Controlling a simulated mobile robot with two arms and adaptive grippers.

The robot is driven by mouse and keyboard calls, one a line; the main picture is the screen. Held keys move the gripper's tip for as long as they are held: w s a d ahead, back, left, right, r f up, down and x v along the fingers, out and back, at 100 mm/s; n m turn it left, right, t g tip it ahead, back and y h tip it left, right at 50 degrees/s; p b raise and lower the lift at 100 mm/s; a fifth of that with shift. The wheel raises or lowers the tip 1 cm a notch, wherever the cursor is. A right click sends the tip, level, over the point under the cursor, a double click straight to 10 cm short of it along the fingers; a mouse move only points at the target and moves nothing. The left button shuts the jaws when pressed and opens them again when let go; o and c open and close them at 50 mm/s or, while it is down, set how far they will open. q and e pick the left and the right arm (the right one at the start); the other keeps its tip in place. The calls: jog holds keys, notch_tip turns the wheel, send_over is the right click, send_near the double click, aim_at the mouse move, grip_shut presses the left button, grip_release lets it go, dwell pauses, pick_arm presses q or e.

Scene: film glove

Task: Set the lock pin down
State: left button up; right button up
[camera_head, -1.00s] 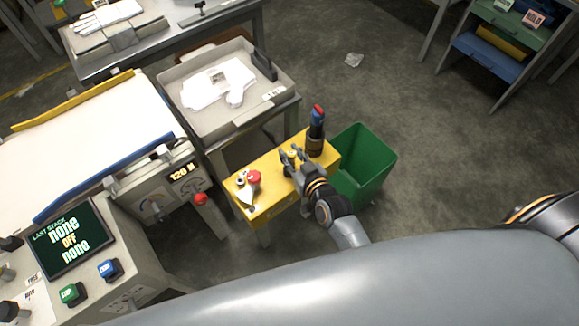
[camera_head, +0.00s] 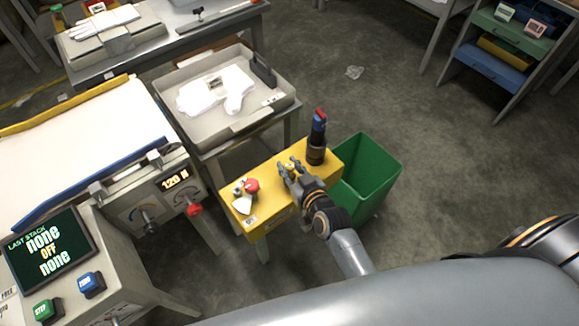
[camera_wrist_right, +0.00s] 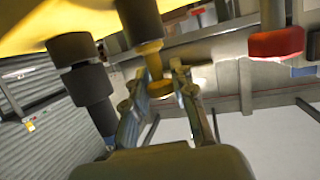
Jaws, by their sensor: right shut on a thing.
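My right gripper (camera_head: 291,169) is over the yellow stand (camera_head: 270,217), near the middle of its top. In the right wrist view, its two fingers (camera_wrist_right: 165,92) are closed around a small yellow part, which I take to be the lock pin (camera_wrist_right: 154,66). A dark collar shows at the pin's other end, close to the yellow surface. I cannot tell whether the collar touches that surface. In the head view the fingers mostly hide the pin. My left gripper is not in view.
A dark cylinder with a blue and red top (camera_head: 317,138) stands behind the gripper. A red knob (camera_head: 251,186) and small parts are at the stand's left end. A green bin (camera_head: 372,172) stands to the right. A grey tray (camera_head: 223,127) holds white gloves.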

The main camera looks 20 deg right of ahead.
jog(key=o, duration=0.9)
jog(key=shift+o, duration=0.2)
jog(key=shift+r, duration=0.2)
jog(key=p+v, duration=0.1)
jog(key=v, duration=1.1)
jog(key=shift+f, duration=0.1)
